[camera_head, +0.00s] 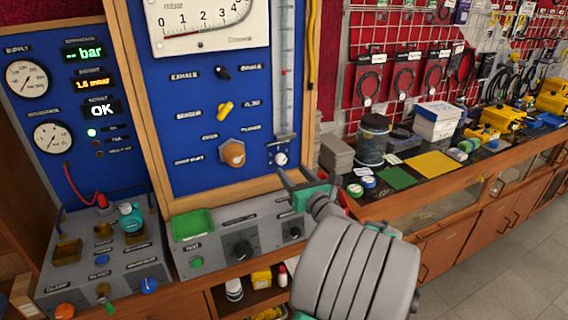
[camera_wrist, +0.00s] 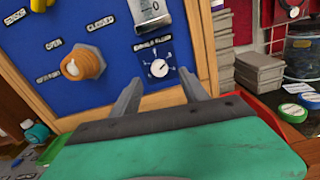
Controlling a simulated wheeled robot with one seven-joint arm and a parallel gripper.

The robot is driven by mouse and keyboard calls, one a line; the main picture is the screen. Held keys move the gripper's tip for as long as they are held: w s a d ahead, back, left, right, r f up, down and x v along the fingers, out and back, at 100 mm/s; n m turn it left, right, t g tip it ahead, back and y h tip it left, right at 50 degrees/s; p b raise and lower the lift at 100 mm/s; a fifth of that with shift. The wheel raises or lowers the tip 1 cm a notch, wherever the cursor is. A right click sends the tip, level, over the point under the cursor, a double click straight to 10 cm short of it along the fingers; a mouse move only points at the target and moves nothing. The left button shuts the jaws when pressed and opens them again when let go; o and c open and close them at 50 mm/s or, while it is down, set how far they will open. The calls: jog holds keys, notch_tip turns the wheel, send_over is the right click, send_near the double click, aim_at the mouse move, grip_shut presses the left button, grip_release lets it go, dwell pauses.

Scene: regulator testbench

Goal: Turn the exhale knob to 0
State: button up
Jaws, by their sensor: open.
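A small white round knob on a dark dial plate (camera_head: 280,158) sits low on the right of the blue panel, under a tall flow tube. It also shows in the wrist view (camera_wrist: 159,68), with a label above it that seems to read exhale flow; its setting is too small to read. A black selector knob (camera_head: 222,73) sits higher up between labels that look like exhale and inhale. My gripper (camera_head: 305,176) is open and empty, in front of the panel's lower right. In the wrist view its two fingers (camera_wrist: 162,66) frame the white knob, with no contact visible.
An orange knob (camera_head: 232,153) and a yellow lever (camera_head: 225,108) sit left of the white knob. The panel's wooden frame (camera_head: 240,190) and a grey control box (camera_head: 235,245) lie below. A workbench with stacked grey boxes (camera_head: 337,153) stands to the right.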

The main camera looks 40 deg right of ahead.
aim_at(282, 160)
jog(key=p+x, duration=0.1)
jog(key=x, duration=0.5)
jog(key=shift+w, duration=0.3)
jog(key=shift+c, duration=0.2)
grip_shut()
